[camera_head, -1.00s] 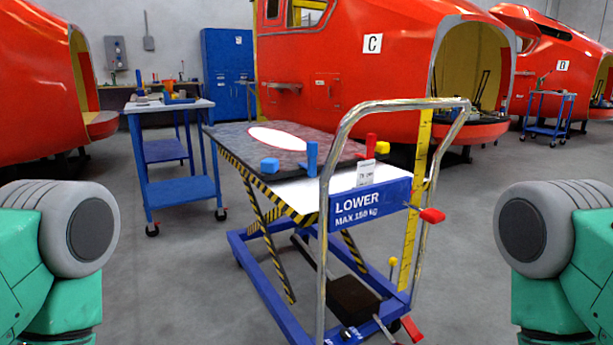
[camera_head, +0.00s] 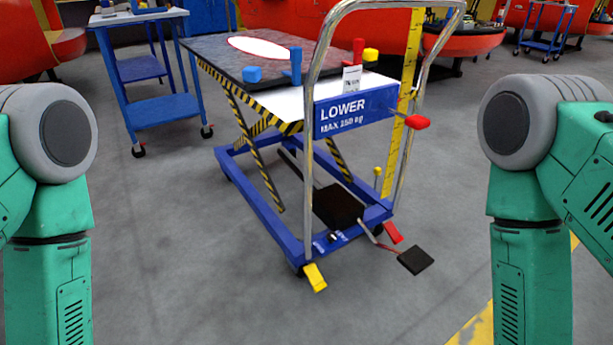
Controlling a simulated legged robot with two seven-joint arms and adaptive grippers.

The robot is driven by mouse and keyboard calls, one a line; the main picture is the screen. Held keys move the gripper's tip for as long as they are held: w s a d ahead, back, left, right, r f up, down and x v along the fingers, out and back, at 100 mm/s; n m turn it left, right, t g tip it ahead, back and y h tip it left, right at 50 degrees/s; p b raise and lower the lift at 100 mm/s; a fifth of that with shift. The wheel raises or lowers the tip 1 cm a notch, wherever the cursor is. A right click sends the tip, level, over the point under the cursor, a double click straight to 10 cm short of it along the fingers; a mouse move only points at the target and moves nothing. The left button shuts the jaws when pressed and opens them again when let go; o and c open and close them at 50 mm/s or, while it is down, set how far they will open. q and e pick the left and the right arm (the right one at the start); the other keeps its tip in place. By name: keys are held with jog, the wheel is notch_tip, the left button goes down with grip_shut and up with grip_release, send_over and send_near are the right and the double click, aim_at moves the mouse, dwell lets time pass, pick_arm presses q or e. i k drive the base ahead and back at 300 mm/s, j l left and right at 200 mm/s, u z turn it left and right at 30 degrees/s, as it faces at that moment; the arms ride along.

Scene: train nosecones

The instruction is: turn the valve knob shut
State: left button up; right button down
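No part is clearly marked as the valve knob. On the blue lift cart, a red knob (camera_head: 417,122) sticks out to the right of the panel (camera_head: 357,110) reading "LOWER". A small yellow knob (camera_head: 377,171) stands on a thin stem low down by the yellow ruled post (camera_head: 398,150). Which of these is the valve knob I cannot tell. My green and grey arms show at the left and right edges, apart from the cart. Neither gripper is in view.
The cart's chrome handle (camera_head: 312,150) rises in front. A black pedal (camera_head: 416,260), a red pedal (camera_head: 392,232) and a yellow pedal (camera_head: 315,277) sit at its base. A blue trolley (camera_head: 160,109) stands behind left. The grey floor in front is clear.

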aim_at(331, 236)
jog(key=i+l, duration=0.15)
jog(key=l, duration=0.2)
jog(key=i+l, duration=0.2)
jog(key=l, duration=0.15)
jog(key=i+l, duration=0.15)
jog(key=l, duration=0.2)
jog(key=i+l, duration=0.2)
jog(key=l, duration=0.2)
jog(key=i+l, duration=0.15)
jog(key=l, duration=0.2)
jog(key=i+l, duration=0.15)
jog(key=l, duration=0.2)
jog(key=z, duration=0.05)
